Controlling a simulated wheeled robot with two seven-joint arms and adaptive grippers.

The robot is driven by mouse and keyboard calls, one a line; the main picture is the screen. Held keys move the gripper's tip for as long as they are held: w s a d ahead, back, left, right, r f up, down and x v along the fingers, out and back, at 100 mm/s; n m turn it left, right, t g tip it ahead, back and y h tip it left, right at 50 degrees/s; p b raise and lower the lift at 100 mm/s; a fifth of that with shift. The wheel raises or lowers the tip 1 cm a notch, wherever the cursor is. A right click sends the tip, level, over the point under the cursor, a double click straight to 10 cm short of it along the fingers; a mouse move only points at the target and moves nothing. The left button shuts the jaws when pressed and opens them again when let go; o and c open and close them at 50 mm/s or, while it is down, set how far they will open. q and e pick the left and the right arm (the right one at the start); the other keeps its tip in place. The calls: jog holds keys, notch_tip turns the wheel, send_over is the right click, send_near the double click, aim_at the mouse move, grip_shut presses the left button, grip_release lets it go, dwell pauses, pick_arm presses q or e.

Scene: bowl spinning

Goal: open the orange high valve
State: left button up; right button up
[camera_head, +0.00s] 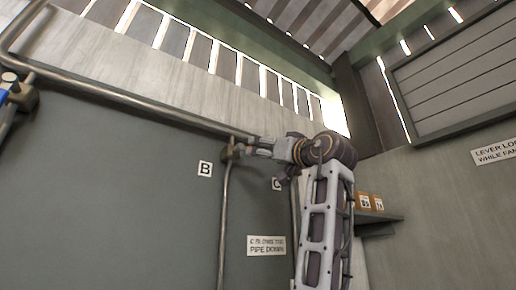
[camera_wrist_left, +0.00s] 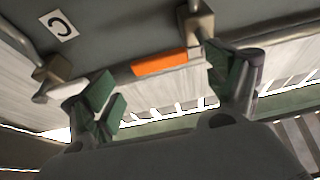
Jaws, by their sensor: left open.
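The orange valve handle (camera_wrist_left: 160,62) shows in the left wrist view as a short bar beside the pipe, between two brass-coloured fittings. It lies between and slightly beyond the green-padded fingers of my left gripper (camera_wrist_left: 160,85), which are spread wide. No contact shows. In the head view my left gripper (camera_head: 262,150) reaches up to the pipe near the wall's top edge, and the orange handle cannot be made out there. The C label (camera_wrist_left: 59,25) is on the wall near the handle; my gripper partly covers it in the head view. My right gripper is not in view.
A metal pipe (camera_head: 130,102) runs along the upper wall, with pipes dropping down from it. A blue handle (camera_head: 6,90) is on a valve at the far left. A B label (camera_head: 205,169) and a pipe sign (camera_head: 266,246) are on the wall. A shelf (camera_head: 378,217) with orange boxes juts out right.

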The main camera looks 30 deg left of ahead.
pick_arm(q)
jog(key=shift+p+x, duration=0.75)
jog(key=shift+x, duration=1.85)
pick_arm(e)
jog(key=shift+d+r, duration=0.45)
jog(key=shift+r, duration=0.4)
pick_arm(q)
jog(key=shift+d, duration=0.1)
jog(key=c, duration=1.5)
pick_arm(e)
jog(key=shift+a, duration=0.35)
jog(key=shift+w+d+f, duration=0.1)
